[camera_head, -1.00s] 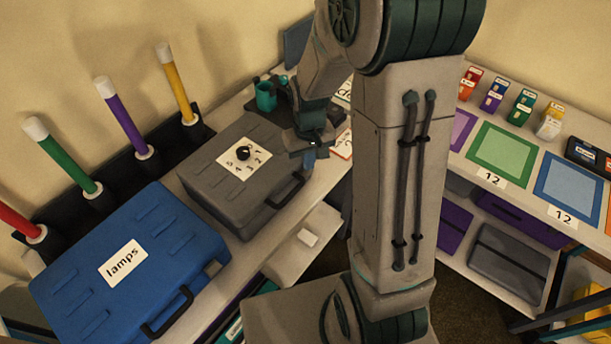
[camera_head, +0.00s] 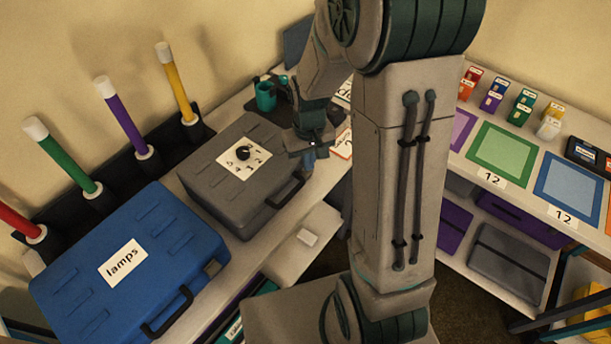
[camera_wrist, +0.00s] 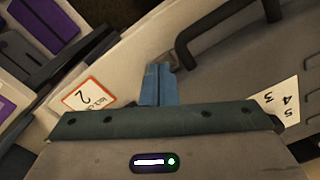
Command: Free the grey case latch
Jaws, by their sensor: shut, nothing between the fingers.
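The grey case (camera_head: 215,190) lies closed on the left bench, with a white numbered card and a black dial (camera_head: 243,153) on its lid. Its dark handle (camera_head: 287,193) is on the front side; the handle also shows in the wrist view (camera_wrist: 224,27). My gripper (camera_head: 309,161) is shut and empty at the case's right front corner, near the handle's end. In the wrist view its blue fingers (camera_wrist: 157,82) are together beside the case's edge. I cannot make out the latch. Whether the fingers touch the case I cannot tell.
A blue case labelled "lamps" (camera_head: 130,260) sits close to the left of the grey case. Upright coloured tubes stand behind in a dark rack.

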